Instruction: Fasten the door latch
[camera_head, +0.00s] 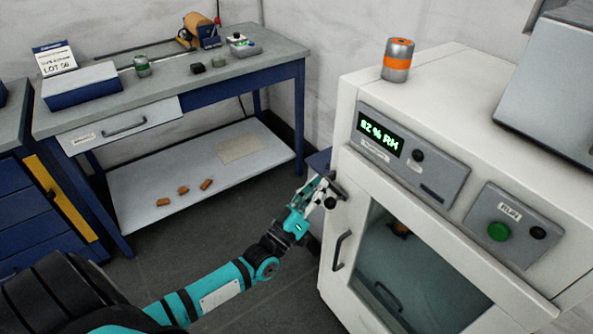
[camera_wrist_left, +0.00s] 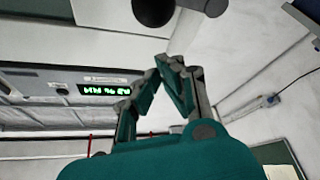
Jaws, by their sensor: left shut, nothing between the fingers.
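The white cabinet's door (camera_head: 352,215) has a glass window and a dark bar handle (camera_head: 341,250); it looks closed against its frame. A dark latch piece (camera_head: 336,184) sits at the door's upper left edge, partly hidden by my left gripper (camera_head: 319,190). In the left wrist view, a dark round knob with a short bar (camera_wrist_left: 153,12) shows at the top, beyond the fingertips of my left gripper (camera_wrist_left: 163,68). The gripper is shut and empty, close to the latch; I cannot tell whether it touches. How far the latch is turned is unclear. My right gripper is out of view.
A display panel (camera_head: 412,152) and a green-button panel (camera_head: 514,227) are above the door. An orange-banded canister (camera_head: 398,60) stands on the cabinet. A blue workbench (camera_head: 215,73) stands at the back left, with open floor between.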

